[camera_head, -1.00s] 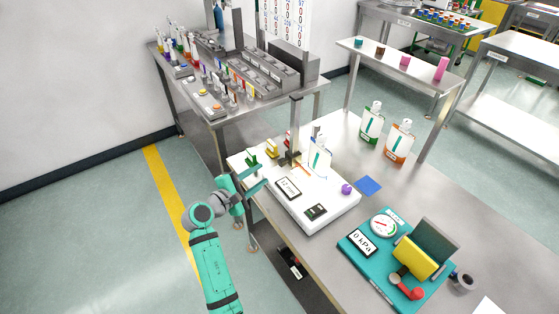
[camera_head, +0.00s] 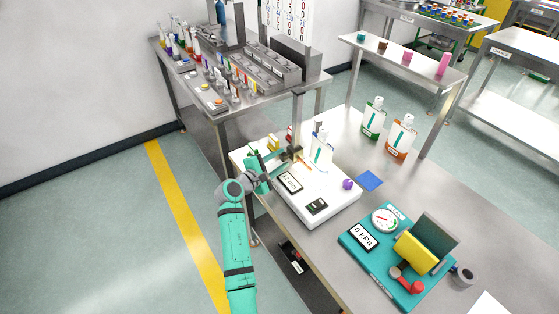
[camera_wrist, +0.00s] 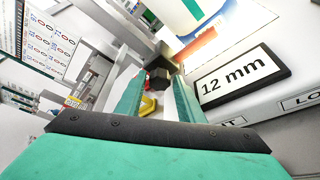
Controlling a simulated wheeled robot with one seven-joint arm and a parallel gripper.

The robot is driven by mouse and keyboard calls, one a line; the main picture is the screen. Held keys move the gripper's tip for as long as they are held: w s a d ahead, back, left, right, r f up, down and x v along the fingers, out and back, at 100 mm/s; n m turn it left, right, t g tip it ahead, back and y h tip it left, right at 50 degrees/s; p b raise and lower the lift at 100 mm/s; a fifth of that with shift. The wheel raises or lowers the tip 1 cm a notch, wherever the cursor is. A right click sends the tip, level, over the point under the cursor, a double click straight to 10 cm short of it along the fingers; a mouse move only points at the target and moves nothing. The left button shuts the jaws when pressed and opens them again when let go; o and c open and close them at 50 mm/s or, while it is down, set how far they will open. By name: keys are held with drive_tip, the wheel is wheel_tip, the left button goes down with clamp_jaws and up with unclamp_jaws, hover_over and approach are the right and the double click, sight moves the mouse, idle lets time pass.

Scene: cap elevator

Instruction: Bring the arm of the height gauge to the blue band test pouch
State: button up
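The height gauge has a white base (camera_head: 325,193), a grey upright column (camera_head: 298,120) and a display (camera_head: 290,182), which reads 12 mm in the wrist view (camera_wrist: 235,78). A white pouch (camera_head: 321,150) stands upright on the base beside the column; part of it shows at the top of the wrist view (camera_wrist: 190,14). My gripper (camera_head: 279,155) is at the gauge's left side, near the column foot. Contact cannot be told.
A green-banded pouch (camera_head: 373,118) and an orange-banded pouch (camera_head: 400,137) stand behind on the table. A purple knob (camera_head: 348,184) sits on the gauge base. A blue pad (camera_head: 369,181) and a teal pressure device (camera_head: 385,245) lie to the right. A rack bench (camera_head: 225,105) stands behind left.

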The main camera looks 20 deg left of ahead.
drive_tip(key=shift+c, duration=0.7)
drive_tip(key=c, duration=0.5)
wheel_tip(320, 180, up, 10)
drive_tip(key=shift+r, duration=0.15)
drive_tip(key=o, duration=0.6)
drive_tip(key=shift+o, duration=0.2)
drive_tip(key=shift+s+a, duration=0.1)
drive_tip(key=v, duration=1)
drive_tip(key=shift+s, duration=0.3)
drive_tip(key=shift+a+r, duration=0.1)
